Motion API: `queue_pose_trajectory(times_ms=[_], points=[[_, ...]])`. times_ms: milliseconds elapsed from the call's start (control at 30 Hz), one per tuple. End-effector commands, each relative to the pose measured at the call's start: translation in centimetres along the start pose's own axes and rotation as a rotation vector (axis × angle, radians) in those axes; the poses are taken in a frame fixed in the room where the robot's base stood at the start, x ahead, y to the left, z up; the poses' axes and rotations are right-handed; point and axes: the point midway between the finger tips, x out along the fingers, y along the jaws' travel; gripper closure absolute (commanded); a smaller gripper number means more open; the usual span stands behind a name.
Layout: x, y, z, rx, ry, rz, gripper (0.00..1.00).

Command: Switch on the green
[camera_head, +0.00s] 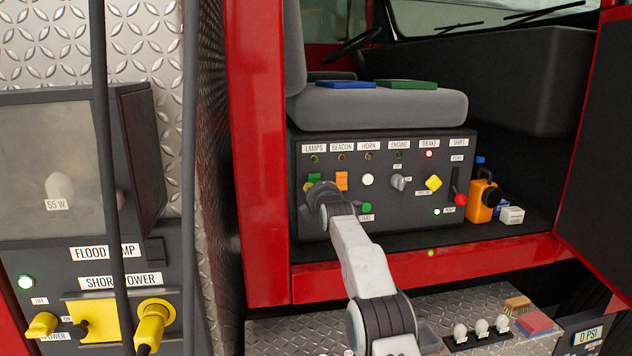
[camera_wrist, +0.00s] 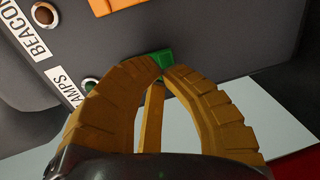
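The green rocker switch (camera_head: 314,178) sits under the LAMPS label on the dark panel (camera_head: 440,160) below the seat. Its small indicator (camera_head: 314,160) looks dark green and unlit. My gripper (camera_head: 314,188) is at the panel just below the switch and covers its lower part. In the wrist view the yellow fingers (camera_wrist: 162,74) come together at their tips, with nothing seen between them. The tips are right at the lower edge of the green switch (camera_wrist: 163,58). I cannot tell whether they touch it.
To the right are an orange switch (camera_head: 341,181), a white button (camera_head: 368,180), a grey knob (camera_head: 398,182), a yellow knob (camera_head: 433,183) and a red-knobbed lever (camera_head: 459,199). A green button (camera_head: 366,208) is close to my arm. A red door post (camera_head: 262,150) stands left of the panel.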

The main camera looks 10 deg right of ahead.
Motion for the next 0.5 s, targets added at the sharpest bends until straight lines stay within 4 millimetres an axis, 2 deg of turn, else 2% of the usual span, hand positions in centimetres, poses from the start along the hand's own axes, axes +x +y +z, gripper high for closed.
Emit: queue_pose_trajectory(times_ms=[500], points=[[0.67,-0.08,0.0,0.0,0.0,0.0,1.0]])
